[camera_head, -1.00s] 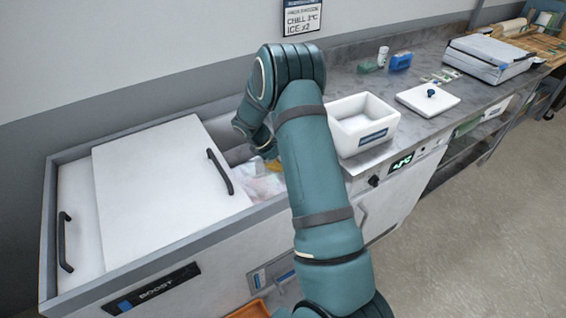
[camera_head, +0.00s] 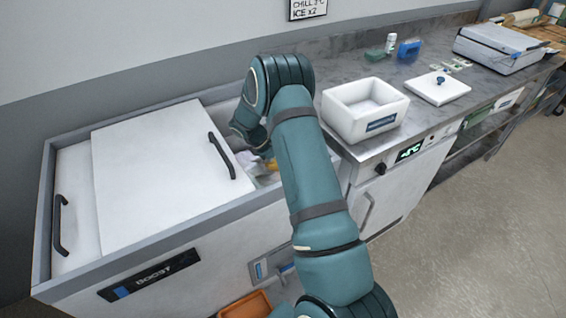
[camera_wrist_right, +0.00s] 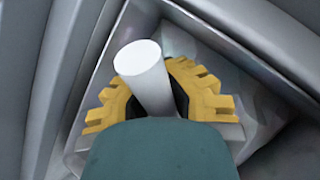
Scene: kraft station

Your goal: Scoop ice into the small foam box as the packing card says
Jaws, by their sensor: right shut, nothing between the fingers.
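The small white foam box (camera_head: 365,122) stands open on the counter, with its label facing front; it looks empty. Its white lid (camera_head: 455,91) with a blue knob lies to the right. The packing card (camera_head: 308,8) on the wall reads CHILL 3°C, ICE x2. My right gripper (camera_head: 271,166) is down in the open end of the freezer, mostly hidden by my arm. A pale patch of ice (camera_head: 247,158) shows beside the arm. My left gripper is out of view.
A white sliding lid (camera_head: 150,180) with a black handle covers the freezer's left part. Freezer walls surround my right gripper closely. A blue item (camera_head: 408,51), a green item (camera_head: 375,55) and a grey case (camera_head: 500,48) stand on the counter. An orange bin (camera_head: 245,304) is below.

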